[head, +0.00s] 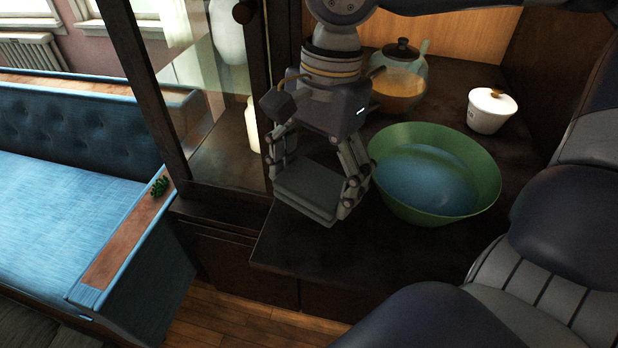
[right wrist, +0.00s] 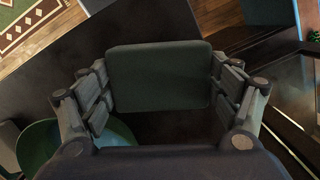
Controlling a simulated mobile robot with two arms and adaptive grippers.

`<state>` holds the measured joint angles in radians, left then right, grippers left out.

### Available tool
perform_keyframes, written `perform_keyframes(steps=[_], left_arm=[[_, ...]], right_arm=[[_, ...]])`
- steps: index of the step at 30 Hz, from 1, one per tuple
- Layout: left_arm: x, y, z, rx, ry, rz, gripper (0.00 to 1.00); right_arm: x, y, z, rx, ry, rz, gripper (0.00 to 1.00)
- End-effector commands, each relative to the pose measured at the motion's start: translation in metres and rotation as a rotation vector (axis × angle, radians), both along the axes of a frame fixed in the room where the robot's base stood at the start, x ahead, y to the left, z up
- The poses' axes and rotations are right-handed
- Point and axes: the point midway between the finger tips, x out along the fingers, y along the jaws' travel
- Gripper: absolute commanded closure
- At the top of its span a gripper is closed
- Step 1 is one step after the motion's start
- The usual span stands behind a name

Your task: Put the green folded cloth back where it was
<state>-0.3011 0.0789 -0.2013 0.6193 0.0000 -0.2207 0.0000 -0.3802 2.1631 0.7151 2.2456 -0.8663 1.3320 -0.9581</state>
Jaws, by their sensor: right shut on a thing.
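The green folded cloth (head: 306,198) is a flat, dark grey-green pad. My right gripper (head: 318,190) points down and is shut on it, with fingers on two opposite sides. The cloth is over the left front part of the dark cabinet shelf (head: 300,250), left of the green bowl. I cannot tell whether it touches the shelf. In the right wrist view the cloth (right wrist: 158,78) lies between the fingers, with dark shelf around it. My left gripper is not in view.
A green bowl (head: 483,188), blue inside, stands close right of my right gripper. Behind are a glass teapot (head: 400,85) and a white lidded pot (head: 490,112). The cabinet's glass door (head: 215,140) is at left. A blue sofa (head: 60,220) carries a small green object (head: 159,186) on its arm.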

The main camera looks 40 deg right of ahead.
Motion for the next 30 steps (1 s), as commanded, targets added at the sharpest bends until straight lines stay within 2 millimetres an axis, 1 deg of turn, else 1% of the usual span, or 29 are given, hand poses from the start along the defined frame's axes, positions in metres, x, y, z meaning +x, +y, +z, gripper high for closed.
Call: perform_keyframes(steps=[1, 7, 10, 14, 23, 28, 29, 30], left_arm=[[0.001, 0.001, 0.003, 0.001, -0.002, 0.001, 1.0], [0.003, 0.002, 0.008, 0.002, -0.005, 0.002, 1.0], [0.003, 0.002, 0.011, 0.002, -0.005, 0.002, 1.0], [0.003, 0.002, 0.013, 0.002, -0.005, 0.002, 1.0], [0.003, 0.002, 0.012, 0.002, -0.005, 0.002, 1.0], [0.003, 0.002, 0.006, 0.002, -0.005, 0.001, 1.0], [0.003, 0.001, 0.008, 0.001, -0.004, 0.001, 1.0], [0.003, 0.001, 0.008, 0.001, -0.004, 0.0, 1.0]], right_arm=[[0.005, -0.001, 0.001, 0.0, 0.001, -0.002, 0.55], [0.021, -0.004, -0.002, 0.0, 0.002, -0.002, 0.55], [0.017, -0.003, -0.021, 0.0, 0.005, 0.001, 0.55], [0.018, -0.004, -0.035, 0.001, 0.001, 0.0, 0.55], [0.019, -0.004, -0.038, 0.001, -0.002, -0.001, 0.55], [0.019, -0.004, -0.042, 0.0, -0.002, 0.0, 0.55], [0.019, -0.004, -0.041, 0.0, -0.002, 0.0, 0.11], [0.019, -0.004, -0.04, 0.0, -0.002, -0.001, 0.02]])
